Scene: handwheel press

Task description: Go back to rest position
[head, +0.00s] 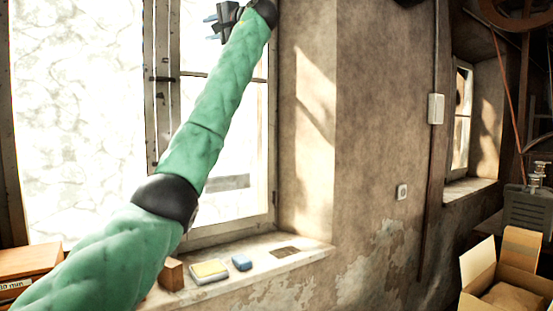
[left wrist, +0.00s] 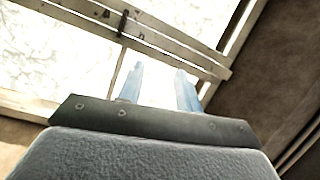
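My left arm, in a green sleeve, reaches up across the head view from the lower left. My left gripper (head: 212,28) is at the top, in front of the bright window (head: 80,110), with its blue fingers pointing left. In the left wrist view the two blue fingers of my left gripper (left wrist: 158,88) stand apart with nothing between them. Behind them is the wooden window frame (left wrist: 150,35). My right gripper is not in either view.
A wooden box (head: 28,262) is at the lower left. An open cardboard box (head: 507,285) is at the lower right.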

